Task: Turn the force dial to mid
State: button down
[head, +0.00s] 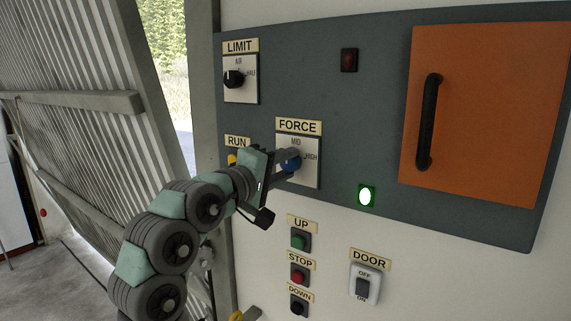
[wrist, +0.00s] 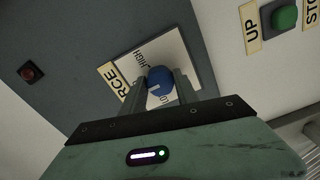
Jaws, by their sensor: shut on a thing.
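The force dial (head: 291,163) is a blue round knob on a white plate (head: 309,174) under the FORCE label (head: 298,126). MID is printed above the knob and HIGH to its right. My gripper (head: 287,163) reaches in from the lower left and is shut on the knob. In the wrist view the blue knob (wrist: 159,80) sits between my two fingers (wrist: 158,92), with a pale pointer line on its face. The printing around it is partly hidden by the fingers, so I cannot tell which mark the pointer meets.
The LIMIT dial (head: 234,79) is above left. The RUN control (head: 232,159) is partly behind my arm. UP (head: 299,240), STOP (head: 299,273) and DOWN (head: 298,305) buttons and the DOOR switch (head: 362,287) are below. A green lamp (head: 366,196) glows; an orange door (head: 490,110) has a black handle.

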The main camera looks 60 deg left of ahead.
jog(key=c, duration=0.9)
grip_release()
jog(key=shift+s, duration=0.1)
jog(key=b+v, duration=0.2)
jog(key=v, duration=0.8)
jog(key=shift+s+d+b, duration=0.25)
jog(key=shift+b, duration=0.15)
